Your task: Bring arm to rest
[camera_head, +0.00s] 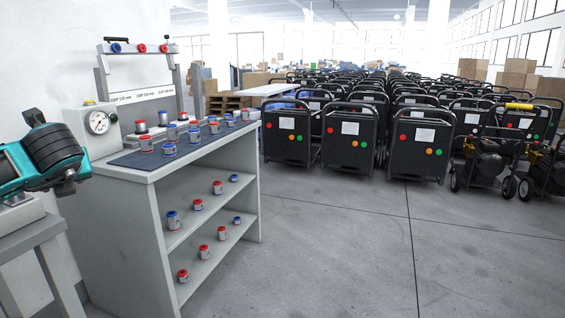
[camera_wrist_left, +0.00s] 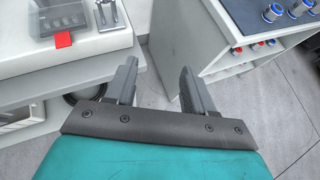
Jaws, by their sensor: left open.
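My left gripper (camera_wrist_left: 158,70) shows in the left wrist view with its two grey fingers apart and nothing between them. Below the fingers are its dark mounting plate and teal body. The fingers point toward the floor gap between a white bench at left and a grey shelf unit at right. In the head view, a teal and black part of my left arm comes in at the left edge, in front of the shelf unit (camera_head: 150,178); I cannot make out the fingers there. My right arm and gripper are in neither view.
The shelf unit carries a gauge (camera_head: 98,122), a test frame and several red- and blue-capped cylinders, with more on its shelves. A bench (camera_head: 35,228) stands at the lower left. Rows of black wheeled machines (camera_head: 355,150) fill the back. The floor (camera_head: 350,250) at front right is clear.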

